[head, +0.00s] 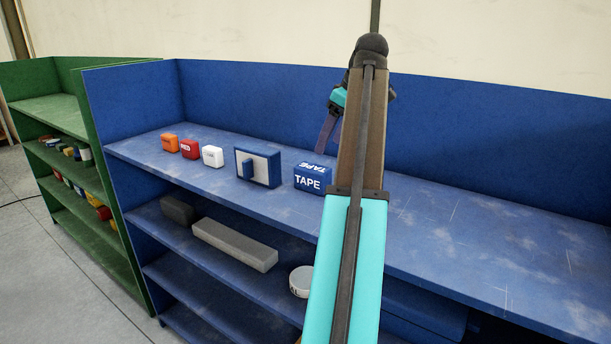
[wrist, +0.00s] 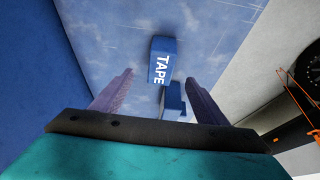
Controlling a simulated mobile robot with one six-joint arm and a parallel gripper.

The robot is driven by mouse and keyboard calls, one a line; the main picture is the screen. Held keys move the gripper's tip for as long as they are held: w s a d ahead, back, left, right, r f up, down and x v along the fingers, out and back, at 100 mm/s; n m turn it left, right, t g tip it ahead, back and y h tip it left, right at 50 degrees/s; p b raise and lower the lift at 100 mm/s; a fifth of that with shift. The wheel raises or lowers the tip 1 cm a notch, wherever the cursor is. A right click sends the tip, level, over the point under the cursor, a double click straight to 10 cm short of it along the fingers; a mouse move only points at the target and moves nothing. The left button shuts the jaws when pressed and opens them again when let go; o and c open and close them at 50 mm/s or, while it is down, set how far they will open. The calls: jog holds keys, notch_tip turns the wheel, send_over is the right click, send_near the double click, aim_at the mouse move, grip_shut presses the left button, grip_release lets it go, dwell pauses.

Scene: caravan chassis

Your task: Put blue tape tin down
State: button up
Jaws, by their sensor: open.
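The blue tape tin (head: 308,181), lettered TAPE in white, stands on the top surface of the blue shelf unit (head: 450,235). It also shows in the wrist view (wrist: 161,62), upper middle, beyond my fingertips. My gripper (head: 326,135) is above the shelf, up and to the right of the tin in the head view. In the wrist view my gripper (wrist: 158,85) has its two fingers spread wide, with nothing held between them. The tin appears to rest on the shelf, clear of both fingers. My arm hides part of the shelf in the head view.
Left of the tin stand a blue block with a pale face and knob (head: 257,167), a white block (head: 213,156), a red block (head: 190,149) and an orange block (head: 170,143). The shelf's right side is clear. A green shelf unit (head: 55,108) stands left.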

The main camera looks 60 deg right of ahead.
aim_at(316, 168)
jog(key=shift+w+f, duration=0.1)
jog(key=shift+w, duration=0.05)
jog(key=shift+f, duration=0.1)
jog(key=b+x, duration=0.2)
jog(key=b, duration=0.1)
jog(key=shift+w+f+b, duration=0.15)
jog(key=shift+f+b, duration=0.15)
jog(key=shift+p+x, duration=0.65)
jog(key=shift+x, duration=2.2)
jog(key=shift+a, duration=0.1)
jog(key=shift+p+x, duration=0.95)
jog(key=shift+x, duration=1.6)
jog(key=shift+w, duration=0.1)
